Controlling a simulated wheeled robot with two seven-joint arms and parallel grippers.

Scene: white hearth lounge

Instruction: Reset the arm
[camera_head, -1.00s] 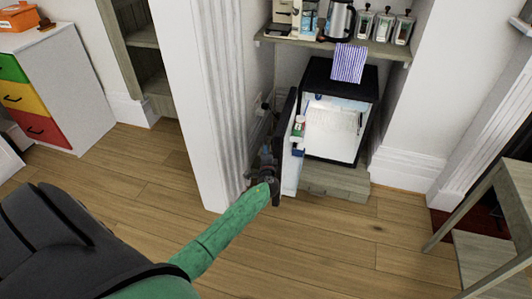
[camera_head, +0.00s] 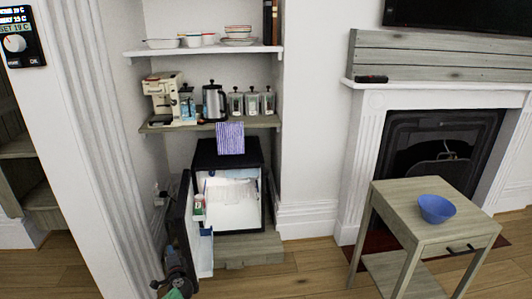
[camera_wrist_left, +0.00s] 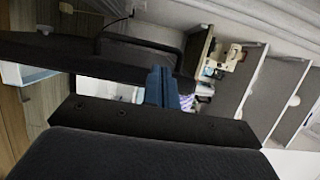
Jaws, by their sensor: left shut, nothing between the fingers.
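My left gripper (camera_head: 175,256) is at the lower left of the head view, shut and empty, next to the outer side of the open fridge door (camera_head: 186,220). I cannot tell whether it touches the door. Only a small green piece of my arm shows below it. The small black fridge (camera_head: 208,158) stands open, with a lit white interior and a small carton (camera_head: 199,204) in the door. In the left wrist view, dark parts cross the picture and hide much behind them. My right gripper is not in view.
A white wall edge (camera_head: 95,150) stands left of the gripper. Above the fridge are a shelf (camera_head: 260,122) with a coffee maker (camera_head: 162,98), a kettle (camera_head: 214,101) and jars. A small table (camera_head: 395,197) with a blue bowl (camera_head: 437,208) stands at right, before the fireplace.

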